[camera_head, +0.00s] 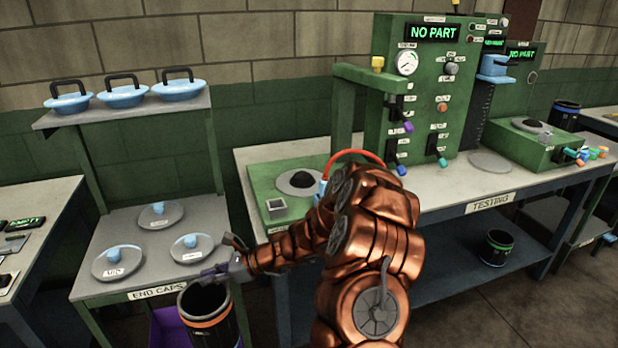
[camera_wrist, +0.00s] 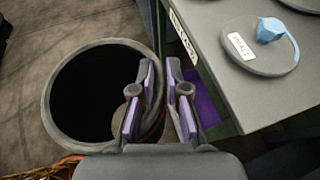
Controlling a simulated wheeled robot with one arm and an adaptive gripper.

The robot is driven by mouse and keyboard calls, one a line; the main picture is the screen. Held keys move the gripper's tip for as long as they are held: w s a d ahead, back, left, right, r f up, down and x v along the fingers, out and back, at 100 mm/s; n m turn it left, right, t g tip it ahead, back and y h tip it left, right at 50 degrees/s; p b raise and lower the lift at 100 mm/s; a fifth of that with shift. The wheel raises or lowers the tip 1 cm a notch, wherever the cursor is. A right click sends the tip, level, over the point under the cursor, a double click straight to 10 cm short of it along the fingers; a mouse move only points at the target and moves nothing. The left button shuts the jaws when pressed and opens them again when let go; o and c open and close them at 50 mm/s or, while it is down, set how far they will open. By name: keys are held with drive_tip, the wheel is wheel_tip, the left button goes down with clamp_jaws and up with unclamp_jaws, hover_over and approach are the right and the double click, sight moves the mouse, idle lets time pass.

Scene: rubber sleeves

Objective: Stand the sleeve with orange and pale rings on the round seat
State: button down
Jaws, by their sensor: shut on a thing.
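The black sleeve (camera_head: 209,325) hangs upright beside the end-caps table at the lower left, with an orange ring and a paler ring near its top. My gripper (camera_head: 218,272) is shut on its rim. In the wrist view, the purple-padded fingers (camera_wrist: 160,100) pinch one side of the rim, and the open mouth of the sleeve (camera_wrist: 49,100) faces the camera. Its lower end is cut off by the picture edge. A flat grey round seat (camera_head: 490,162) lies empty on the testing bench before the green panel. A round plate with a dark centre (camera_head: 298,182) sits on a green block farther left.
The end-caps table (camera_head: 110,288) with several grey lidded discs stands close to the held sleeve. A purple bin (camera_head: 170,328) is below it. The testing bench (camera_head: 450,195) carries levers and a panel. Other sleeves stand on the lower shelf (camera_head: 497,247) and at the right (camera_head: 565,115).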

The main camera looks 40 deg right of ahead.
wheel_tip(320, 180, up, 13)
drive_tip(key=p, duration=1.1)
drive_tip(key=shift+d, duration=0.2)
drive_tip(key=shift+s+a, duration=0.1)
drive_tip(key=shift+f, duration=0.2)
